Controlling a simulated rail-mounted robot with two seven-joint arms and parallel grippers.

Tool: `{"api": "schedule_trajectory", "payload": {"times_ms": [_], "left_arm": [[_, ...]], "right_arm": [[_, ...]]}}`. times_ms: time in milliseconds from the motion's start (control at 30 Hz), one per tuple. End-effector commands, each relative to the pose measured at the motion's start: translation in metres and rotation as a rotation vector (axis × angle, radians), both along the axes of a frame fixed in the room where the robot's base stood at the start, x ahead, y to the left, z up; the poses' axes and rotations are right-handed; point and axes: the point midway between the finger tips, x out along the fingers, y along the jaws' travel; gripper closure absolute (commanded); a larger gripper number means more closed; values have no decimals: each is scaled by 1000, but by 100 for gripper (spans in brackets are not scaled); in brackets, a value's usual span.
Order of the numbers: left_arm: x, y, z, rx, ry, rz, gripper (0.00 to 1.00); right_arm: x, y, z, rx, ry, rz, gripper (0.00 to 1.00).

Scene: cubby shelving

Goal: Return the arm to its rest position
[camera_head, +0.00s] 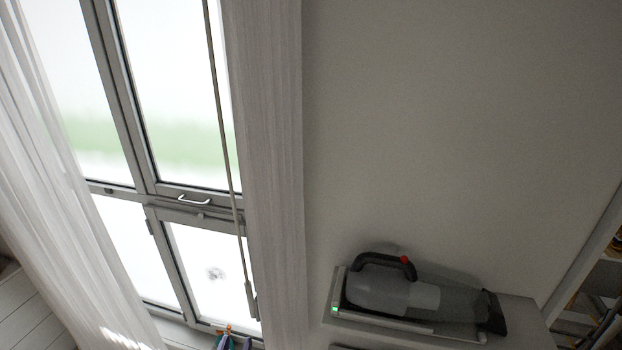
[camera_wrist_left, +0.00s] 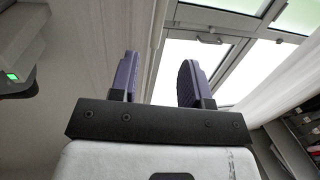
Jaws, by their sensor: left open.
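The rest of my left arm is out of the head view. My right gripper is in neither view.
A handheld vacuum (camera_head: 395,291) lies on a small wall shelf (camera_head: 517,312) at the lower right. A tall window (camera_head: 180,110), sheer curtains (camera_head: 272,140) and a hanging rod (camera_head: 226,140) fill the left. Cubby shelving (camera_head: 598,290) stands far right. The upper-right wall is bare.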

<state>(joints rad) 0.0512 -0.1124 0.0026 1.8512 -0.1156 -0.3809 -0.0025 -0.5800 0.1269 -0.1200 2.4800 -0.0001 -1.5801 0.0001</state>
Motion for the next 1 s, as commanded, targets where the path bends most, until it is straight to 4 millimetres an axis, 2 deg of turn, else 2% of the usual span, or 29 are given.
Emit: {"api": "schedule_trajectory", "payload": {"times_ms": [133, 200, 267, 467, 567, 700, 800, 1000], "left_arm": [[-5, -1, -30, -16, 197, -4, 57], [-13, -1, -37, -30, 306, -7, 57], [-22, -2, -37, -43, 391, -13, 57], [-59, -5, -21, -55, 591, -45, 57], [-90, -5, -20, -43, 691, -62, 57], [-156, -1, -28, -3, 839, -90, 57], [-197, 1, -35, 28, 899, -110, 57], [-259, 4, -57, 77, 988, -136, 57]], "right_arm": [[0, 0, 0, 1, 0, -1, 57], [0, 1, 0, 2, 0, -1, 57], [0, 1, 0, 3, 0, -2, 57], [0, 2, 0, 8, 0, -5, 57], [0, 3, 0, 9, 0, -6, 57], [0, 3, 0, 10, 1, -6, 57], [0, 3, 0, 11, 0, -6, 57], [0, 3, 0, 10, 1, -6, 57]]}}
